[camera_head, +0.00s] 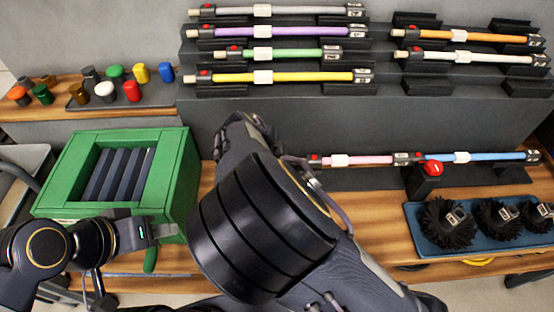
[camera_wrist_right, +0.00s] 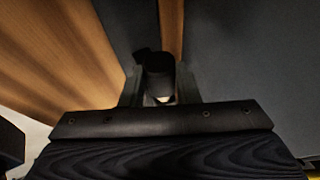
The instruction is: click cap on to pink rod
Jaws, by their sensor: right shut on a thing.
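The pink rod (camera_head: 370,160) lies level in a dark holder on the table, right of my right arm in the head view. Its left end has a white collar and a dark fitting with a red button. My right gripper (camera_wrist_right: 160,92) is shut on a dark, rounded cap-like piece (camera_wrist_right: 158,72) in the right wrist view; a small pale spot shows at its lower edge. In the head view my right arm hides the fingertips and this piece. My left gripper (camera_head: 165,232) is by the front right corner of the green box; its finger gap is unclear.
Several coloured caps (camera_head: 131,91) stand at the left back. The green box (camera_head: 180,160) holds dark slats. Other rods (camera_head: 290,77) rest on the stepped rack. A blue rod (camera_head: 490,157) and red knob (camera_head: 433,168) are right of the pink rod. A blue tray (camera_head: 415,245) holds black brushes.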

